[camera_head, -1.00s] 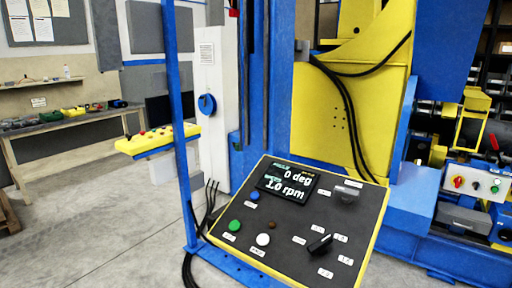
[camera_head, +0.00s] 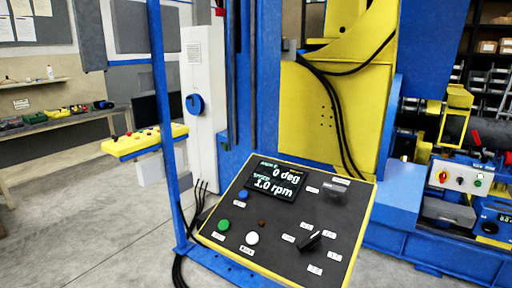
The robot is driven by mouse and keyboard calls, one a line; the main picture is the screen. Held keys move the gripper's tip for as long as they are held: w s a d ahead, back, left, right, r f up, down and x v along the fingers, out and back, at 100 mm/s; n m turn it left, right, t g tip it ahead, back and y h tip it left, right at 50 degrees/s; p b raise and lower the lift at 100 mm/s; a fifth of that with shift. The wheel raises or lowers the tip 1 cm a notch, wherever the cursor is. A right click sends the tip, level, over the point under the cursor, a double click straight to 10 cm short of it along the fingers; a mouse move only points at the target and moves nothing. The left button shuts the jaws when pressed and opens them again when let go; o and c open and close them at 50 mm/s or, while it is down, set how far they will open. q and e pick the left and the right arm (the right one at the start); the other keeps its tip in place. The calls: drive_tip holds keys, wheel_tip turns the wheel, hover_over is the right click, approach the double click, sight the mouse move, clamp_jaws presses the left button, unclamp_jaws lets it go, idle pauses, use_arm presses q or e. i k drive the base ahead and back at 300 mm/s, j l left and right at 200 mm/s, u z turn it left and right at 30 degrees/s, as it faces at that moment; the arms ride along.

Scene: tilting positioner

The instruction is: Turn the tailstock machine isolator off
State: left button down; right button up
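A blue rotary knob (camera_head: 195,104) sits on a white cabinet (camera_head: 204,75) left of the blue column. No label names the tailstock legibly. Neither of my grippers is in view.
A sloped console (camera_head: 325,218) with a screen reading 0 deg and 1.0 rpm stands in front. A blue post (camera_head: 162,110) rises at its left. A yellow button panel (camera_head: 145,142) is behind it. A blue box (camera_head: 494,222) is at the right edge. The floor at left is clear.

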sight(443, 176)
drive_tip(key=l+z, duration=0.1)
drive_tip(key=z, duration=0.35)
drive_tip(key=i+l+z, duration=0.5)
drive_tip(key=i+l, duration=0.15)
drive_tip(key=i, duration=0.15)
drive_tip(key=i+l+z, duration=0.25)
drive_tip(key=i, duration=0.2)
drive_tip(key=i+l, duration=0.2)
drive_tip(key=i, duration=0.4)
drive_tip(key=i+l+z, duration=0.15)
drive_tip(key=i, duration=0.4)
drive_tip(key=i+l, duration=0.25)
drive_tip(key=i, duration=0.35)
drive_tip(key=i+l+z, duration=0.1)
drive_tip(key=i, duration=0.5)
